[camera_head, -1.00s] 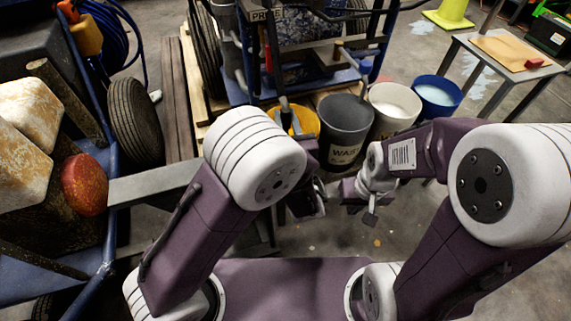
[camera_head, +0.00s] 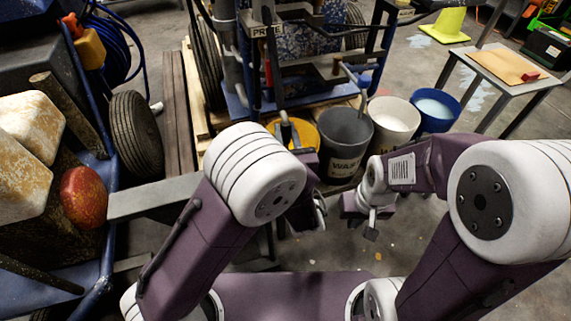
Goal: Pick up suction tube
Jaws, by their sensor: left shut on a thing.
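A thin grey tube (camera_head: 284,130), which looks like the suction tube, hangs from the striper's frame into the yellow bucket (camera_head: 302,132). Another thin grey pipe (camera_head: 361,95) slants down at the dark grey waste bucket (camera_head: 347,137). My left gripper (camera_head: 318,214) is in front of the buckets, largely hidden behind my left forearm. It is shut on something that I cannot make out. My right gripper (camera_head: 371,224) points down over the floor, in front of the waste bucket and apart from it. Its finger gap is too small to tell.
A white bucket (camera_head: 393,119) and a blue bucket (camera_head: 434,108) stand right of the waste bucket. The blue striper (camera_head: 315,50) is behind them. A low table (camera_head: 497,73) is at right. A cart with a red rounded part (camera_head: 84,196) and a tyre (camera_head: 136,133) is at left.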

